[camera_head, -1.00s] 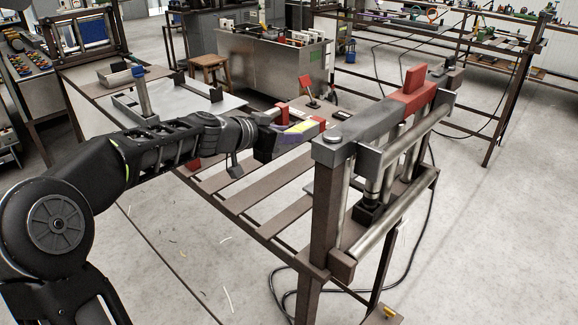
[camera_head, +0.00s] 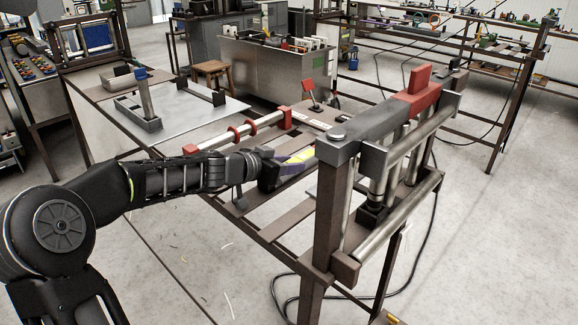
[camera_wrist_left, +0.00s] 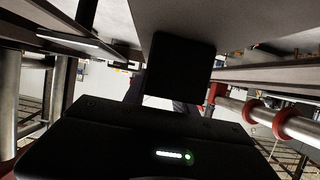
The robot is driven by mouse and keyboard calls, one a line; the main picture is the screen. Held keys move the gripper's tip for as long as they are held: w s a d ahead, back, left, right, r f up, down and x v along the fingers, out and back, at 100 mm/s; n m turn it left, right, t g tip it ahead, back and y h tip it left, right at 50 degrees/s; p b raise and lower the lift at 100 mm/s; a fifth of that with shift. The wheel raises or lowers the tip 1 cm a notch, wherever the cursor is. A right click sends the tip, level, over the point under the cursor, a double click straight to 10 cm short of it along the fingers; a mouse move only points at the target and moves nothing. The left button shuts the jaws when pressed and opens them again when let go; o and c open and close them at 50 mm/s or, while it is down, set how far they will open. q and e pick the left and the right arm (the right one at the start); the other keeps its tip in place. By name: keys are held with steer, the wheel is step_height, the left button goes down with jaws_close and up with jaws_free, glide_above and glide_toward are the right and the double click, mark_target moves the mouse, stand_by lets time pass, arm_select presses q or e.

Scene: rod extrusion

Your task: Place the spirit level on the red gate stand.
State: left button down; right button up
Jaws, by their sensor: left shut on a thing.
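My left gripper (camera_head: 278,168) reaches in from the left, beside the near post of the metal frame. It is shut on a small yellow and purple-grey piece (camera_head: 301,156), probably the spirit level; the frame's post and beam hide its far end. In the left wrist view a dark block (camera_wrist_left: 180,65) stands in front of the gripper body; I cannot tell what it is. A red block with an upright tab (camera_head: 418,92) sits on the frame's top beam, and may be the red gate stand. It is to the right of the gripper and apart from it. My right gripper is not seen.
The grey top beam (camera_head: 370,127) and vertical rods stand close to the right of the gripper. A rod with red rings (camera_head: 250,128) lies on red supports behind the arm, and shows in the wrist view (camera_wrist_left: 265,112). Dark cables lie on the floor.

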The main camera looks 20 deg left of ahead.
arm_select(q)
steer(key=c, duration=1)
jaws_free()
steer(key=shift+s+a+r, duration=0.1)
steer(key=shift+s+a, duration=0.1)
steer(key=shift+s, duration=0.25)
steer(key=b+v, duration=0.2)
steer(key=v, duration=0.9)
steer(key=shift+b, duration=0.35)
